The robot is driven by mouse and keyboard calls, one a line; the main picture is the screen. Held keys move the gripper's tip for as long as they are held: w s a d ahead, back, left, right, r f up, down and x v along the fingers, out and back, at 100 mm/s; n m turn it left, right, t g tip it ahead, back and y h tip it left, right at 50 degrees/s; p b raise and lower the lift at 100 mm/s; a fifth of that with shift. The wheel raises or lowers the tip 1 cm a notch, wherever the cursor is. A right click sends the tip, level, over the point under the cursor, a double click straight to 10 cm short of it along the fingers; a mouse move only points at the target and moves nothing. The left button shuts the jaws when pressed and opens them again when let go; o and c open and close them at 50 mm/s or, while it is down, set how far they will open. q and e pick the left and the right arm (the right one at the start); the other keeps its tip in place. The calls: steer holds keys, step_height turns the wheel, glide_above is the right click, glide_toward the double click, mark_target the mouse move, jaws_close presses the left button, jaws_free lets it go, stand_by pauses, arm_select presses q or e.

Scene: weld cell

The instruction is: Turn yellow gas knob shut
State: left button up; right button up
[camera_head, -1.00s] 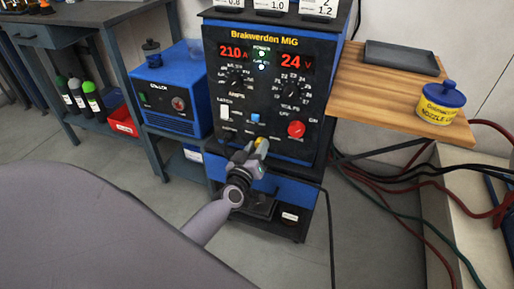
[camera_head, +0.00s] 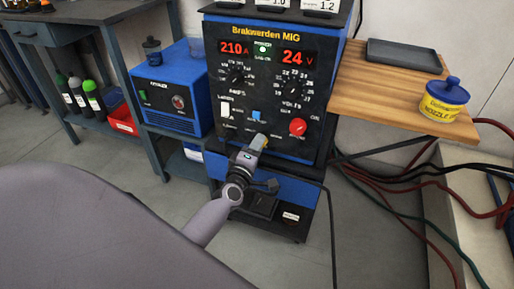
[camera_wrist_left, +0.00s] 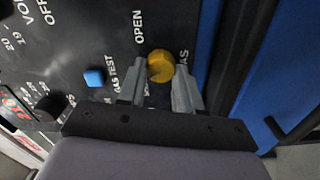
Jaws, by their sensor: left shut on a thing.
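The yellow gas knob (camera_wrist_left: 160,66) sits low on the black front panel (camera_wrist_left: 110,35) of the welding machine, between the fingers of my left gripper (camera_wrist_left: 160,88). The word OPEN is beside it on the panel; lettering nearer the gripper is partly hidden. My left gripper (camera_head: 259,144) is shut on the knob, one finger on each side. In the head view the gripper mostly covers the knob. I cannot tell which mark the knob points to. My right gripper is not in view.
A blue button (camera_wrist_left: 94,77) is close by on the panel, and a red knob (camera_head: 298,126) is up to the right. A wooden shelf (camera_head: 385,90) bears a grey tray and a yellow tub (camera_head: 443,103). A blue unit (camera_head: 170,95) stands left. Cables hang right.

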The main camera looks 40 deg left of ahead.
arm_select(q)
steer(key=shift+f+n, duration=0.1)
steer(key=shift+n, duration=1)
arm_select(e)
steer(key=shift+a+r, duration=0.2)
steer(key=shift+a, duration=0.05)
arm_select(q)
steer(key=o, duration=1)
steer(key=shift+s, duration=0.1)
